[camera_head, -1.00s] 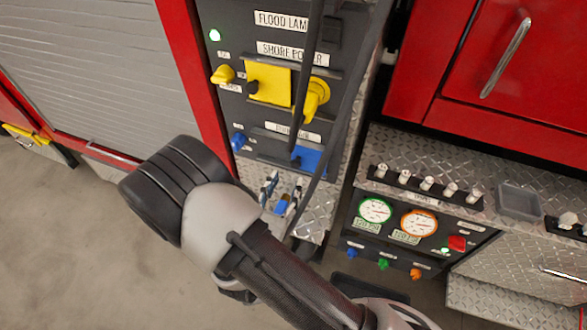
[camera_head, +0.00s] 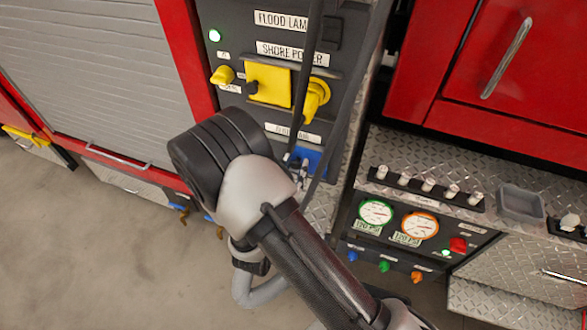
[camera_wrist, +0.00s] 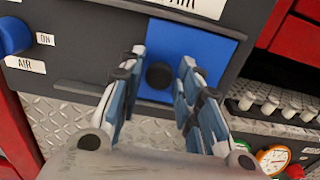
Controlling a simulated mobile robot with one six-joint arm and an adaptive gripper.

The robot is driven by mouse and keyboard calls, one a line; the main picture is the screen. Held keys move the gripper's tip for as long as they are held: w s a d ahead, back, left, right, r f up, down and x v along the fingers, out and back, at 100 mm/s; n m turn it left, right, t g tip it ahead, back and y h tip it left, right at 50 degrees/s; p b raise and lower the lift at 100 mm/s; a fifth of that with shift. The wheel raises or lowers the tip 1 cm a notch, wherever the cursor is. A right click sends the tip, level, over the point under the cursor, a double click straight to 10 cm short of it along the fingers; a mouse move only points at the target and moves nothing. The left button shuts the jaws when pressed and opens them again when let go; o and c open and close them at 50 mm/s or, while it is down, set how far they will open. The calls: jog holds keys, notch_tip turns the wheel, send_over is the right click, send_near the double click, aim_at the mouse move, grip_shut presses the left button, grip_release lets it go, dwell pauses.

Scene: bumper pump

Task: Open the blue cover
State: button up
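The blue cover (camera_wrist: 215,52) is a flat square panel on the dark control panel, with a round black knob (camera_wrist: 159,75) on it, in the wrist view. In the head view only part of the blue cover (camera_head: 312,158) shows beside my arm, which hides the rest. My gripper (camera_wrist: 163,62) is open, with one finger on each side of the black knob. Whether the fingers touch the cover, I cannot tell. In the head view the gripper is mostly hidden behind my arm.
A blue rotary switch (camera_wrist: 12,36) sits left of the cover. A yellow cover (camera_head: 270,84) and yellow handle (camera_head: 316,98) are above in the head view. Dark cables hang across the panel. A ledge with gauges (camera_head: 376,212) lies to the right.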

grip_shut()
dwell(0.3)
jog(key=w+a+b, duration=0.2)
jog(key=w+a, duration=0.1)
jog(key=a, duration=0.6)
jog(key=shift+w+a, duration=0.25)
jog(key=shift+a, duration=0.1)
jog(key=shift+o, duration=1.9)
grip_release()
